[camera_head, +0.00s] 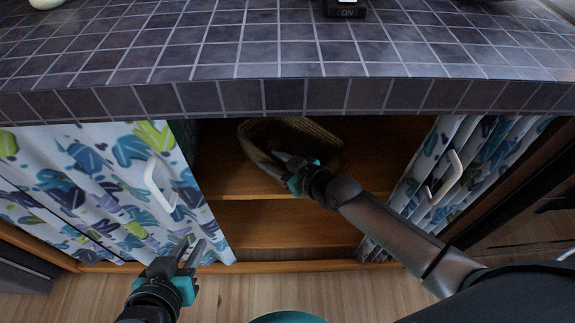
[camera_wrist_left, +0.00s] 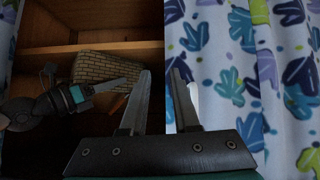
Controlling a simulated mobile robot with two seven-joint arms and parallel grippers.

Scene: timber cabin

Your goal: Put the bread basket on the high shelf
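The woven tan bread basket (camera_head: 318,136) is inside the open cabinet below the counter, partly hidden by the countertop edge. It also shows tilted in the left wrist view (camera_wrist_left: 105,68). My right gripper (camera_head: 275,160) reaches into the cabinet with its fingers against the basket's near side. Whether they pinch its wall is unclear. The cabinet has wooden shelf boards, an upper one (camera_head: 235,183) and a lower one (camera_head: 285,228). Whether the basket rests on a board cannot be told. My left gripper (camera_head: 190,250) is open and empty before the left curtained door.
The left curtained door (camera_head: 120,170) has a white handle (camera_head: 160,185), and the right curtained door (camera_head: 475,150) has another (camera_head: 447,180). Both flank the opening. The dark tiled countertop (camera_head: 200,50) overhangs the cabinet.

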